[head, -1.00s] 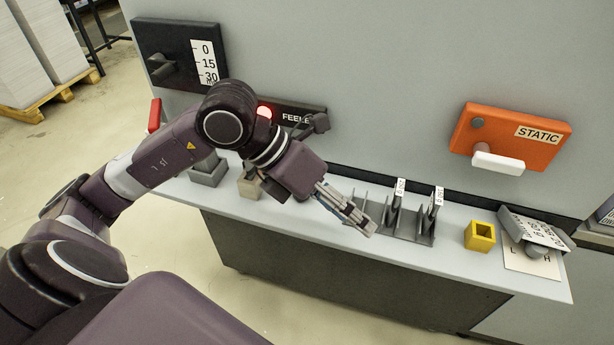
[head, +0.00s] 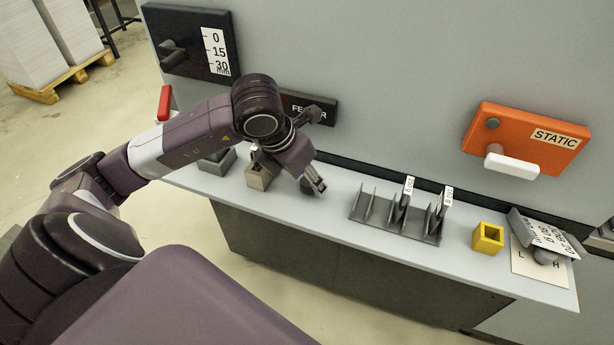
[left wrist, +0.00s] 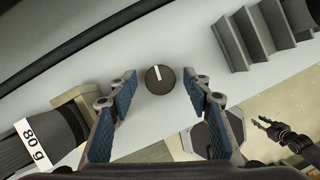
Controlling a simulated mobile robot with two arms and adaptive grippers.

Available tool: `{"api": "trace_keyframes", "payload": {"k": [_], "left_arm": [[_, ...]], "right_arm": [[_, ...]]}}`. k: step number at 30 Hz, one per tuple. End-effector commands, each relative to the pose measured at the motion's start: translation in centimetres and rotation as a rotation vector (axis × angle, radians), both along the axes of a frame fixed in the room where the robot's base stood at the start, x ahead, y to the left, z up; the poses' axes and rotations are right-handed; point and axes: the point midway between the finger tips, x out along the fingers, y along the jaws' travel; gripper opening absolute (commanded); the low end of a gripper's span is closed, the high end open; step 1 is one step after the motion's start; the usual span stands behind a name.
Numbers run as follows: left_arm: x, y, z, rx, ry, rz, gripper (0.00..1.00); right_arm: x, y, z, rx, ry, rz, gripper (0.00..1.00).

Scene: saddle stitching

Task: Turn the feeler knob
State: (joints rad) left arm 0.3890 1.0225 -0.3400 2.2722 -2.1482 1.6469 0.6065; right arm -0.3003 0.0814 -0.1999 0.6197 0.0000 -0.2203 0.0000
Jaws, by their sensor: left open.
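A round dark knob (left wrist: 159,79) with a white pointer line stands on the pale ledge. In the left wrist view it lies between my left gripper's two fingers, ahead of them and not touching either. My left gripper (head: 317,186) is open and empty, pointing down over the ledge. In the head view the knob (head: 306,187) shows as a small dark shape beside the fingertips. The black FEELER panel (head: 322,113) is on the wall behind, its left part hidden by my arm. My right gripper (left wrist: 262,122) seems to show small at the lower right of the left wrist view, its jaws unclear.
Right of the knob is a grey rack (head: 380,222) with upright dividers and labelled pieces. Left is a beige block (head: 258,179); a dark piece labelled 80 g (left wrist: 40,140) is near it. A yellow box (head: 488,238) and orange STATIC panel (head: 480,130) are farther right.

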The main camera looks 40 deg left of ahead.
Motion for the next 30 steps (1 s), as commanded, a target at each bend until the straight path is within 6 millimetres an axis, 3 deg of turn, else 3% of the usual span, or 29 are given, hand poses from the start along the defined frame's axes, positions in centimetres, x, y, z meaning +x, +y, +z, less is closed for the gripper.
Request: {"api": "trace_keyframes", "payload": {"k": [8, 20, 23, 30], "left_arm": [[0.1, 0.0, -0.2, 0.0, -0.001, -0.001, 0.45], [0.1, 0.0, -0.2, 0.0, -0.001, -0.001, 0.04], [0.1, 0.0, -0.3, 0.001, -0.001, -0.01, 0.04], [0.2, 0.3, -0.8, 0.004, -0.004, -0.164, 0.04]], "right_arm": [[0.0, 0.0, 0.0, 0.0, 0.0, 0.0, 0.28], [0.0, 0.0, 0.0, 0.0, -0.001, 0.0, 0.28], [0.0, 0.0, -0.3, 0.0, -0.001, 0.0, 0.28], [0.0, 0.1, -3.4, 0.001, -0.001, 0.0, 0.28]]}}
